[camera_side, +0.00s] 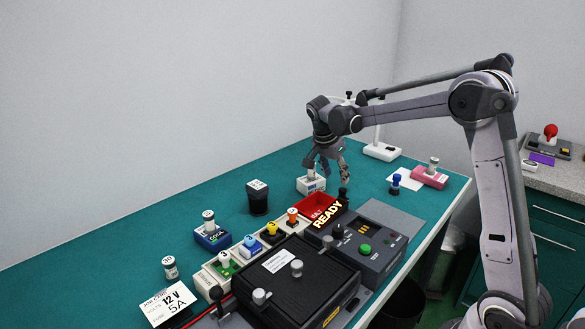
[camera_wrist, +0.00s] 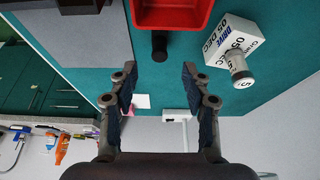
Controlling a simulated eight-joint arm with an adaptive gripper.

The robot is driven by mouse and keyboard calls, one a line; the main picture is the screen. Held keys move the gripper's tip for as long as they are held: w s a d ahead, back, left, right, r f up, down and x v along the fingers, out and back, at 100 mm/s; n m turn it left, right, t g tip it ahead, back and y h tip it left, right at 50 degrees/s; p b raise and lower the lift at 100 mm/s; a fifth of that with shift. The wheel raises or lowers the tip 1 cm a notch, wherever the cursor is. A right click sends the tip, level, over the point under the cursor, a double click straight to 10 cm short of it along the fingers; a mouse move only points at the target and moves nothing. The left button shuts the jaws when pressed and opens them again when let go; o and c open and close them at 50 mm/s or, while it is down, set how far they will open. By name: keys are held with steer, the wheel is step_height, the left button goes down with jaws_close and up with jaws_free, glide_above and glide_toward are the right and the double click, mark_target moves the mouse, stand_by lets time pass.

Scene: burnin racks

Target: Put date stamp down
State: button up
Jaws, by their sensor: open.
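A small black upright piece with a round handle, which looks like the date stamp (camera_side: 343,196), stands at the end of the red tray, on the green bench. In the wrist view the black piece (camera_wrist: 159,46) is centred between my fingers, just beyond their tips. My gripper (camera_side: 328,176) is open and empty, a little above the bench; its spread fingers (camera_wrist: 159,70) also show in the wrist view. A white drive box (camera_side: 311,185) with a knob marked 5 sits beside it; its label (camera_wrist: 232,45) reads 05 DEC.
The red tray (camera_side: 318,207) and a grey console (camera_side: 362,245) lie close by. A blue-handled piece (camera_side: 395,184) stands by a white card, near a pink block (camera_side: 429,177). A white stand base (camera_side: 382,151) is behind.

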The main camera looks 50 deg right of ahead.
steer(key=s+a+r+n+t, duration=0.2)
steer(key=s+a+r+n, duration=0.2)
steer(key=a, duration=0.3)
steer(key=s+a+f+n+t+y, duration=0.2)
steer(key=s+a+n+t+y, duration=0.2)
steer(key=s+a+n, duration=1)
steer(key=shift+s+a+f+t, duration=0.3)
steer(key=shift+s+t, duration=0.1)
steer(key=shift+t, duration=0.2)
